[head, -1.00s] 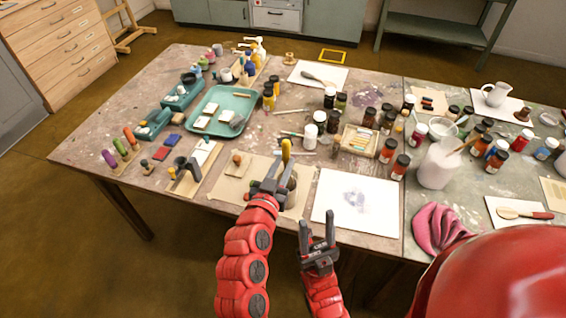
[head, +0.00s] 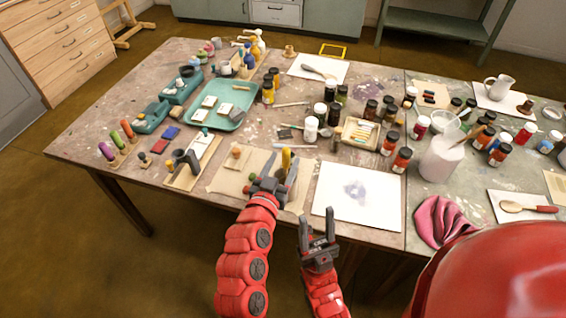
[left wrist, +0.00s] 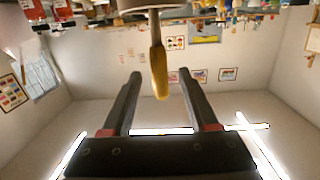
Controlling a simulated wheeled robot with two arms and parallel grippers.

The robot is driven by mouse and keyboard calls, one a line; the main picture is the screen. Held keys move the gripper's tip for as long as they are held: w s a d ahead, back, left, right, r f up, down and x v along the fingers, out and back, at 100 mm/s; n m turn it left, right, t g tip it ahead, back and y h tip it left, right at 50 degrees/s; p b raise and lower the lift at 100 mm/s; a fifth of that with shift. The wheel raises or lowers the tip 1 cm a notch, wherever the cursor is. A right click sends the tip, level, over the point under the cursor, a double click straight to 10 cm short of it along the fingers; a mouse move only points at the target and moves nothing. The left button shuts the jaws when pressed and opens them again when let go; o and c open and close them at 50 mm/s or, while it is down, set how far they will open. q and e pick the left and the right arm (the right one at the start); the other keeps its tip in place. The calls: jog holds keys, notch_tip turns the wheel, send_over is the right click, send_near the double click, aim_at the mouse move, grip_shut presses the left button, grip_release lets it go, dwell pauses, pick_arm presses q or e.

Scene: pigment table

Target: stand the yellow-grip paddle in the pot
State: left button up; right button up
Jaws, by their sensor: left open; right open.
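The yellow-grip paddle stands about upright, its yellow grip (head: 286,157) up, just by my left gripper (head: 281,161). In the left wrist view the picture is upside down; the yellow grip (left wrist: 159,72) shows between the two open fingers (left wrist: 160,74), clear of both. Its shaft runs into a pale round rim (left wrist: 150,4) at the top edge, which looks like the pot. In the head view the pot is mostly hidden behind my left gripper. My right gripper (head: 317,214) is open and empty, off the table's front edge.
A brown sheet (head: 231,181) lies under my left gripper, with a white sheet (head: 330,205) to its right. A wooden tray (head: 182,180) is to the left and a teal tray (head: 238,118) behind. Paint jars and a white jug (head: 438,165) stand at the right.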

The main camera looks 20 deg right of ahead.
pick_arm(q)
jog(key=p+v, duration=0.7)
jog(key=v, duration=1)
jog(key=shift+s+p, duration=0.2)
jog(key=shift+p, duration=0.2)
jog(key=shift+a+r, duration=0.1)
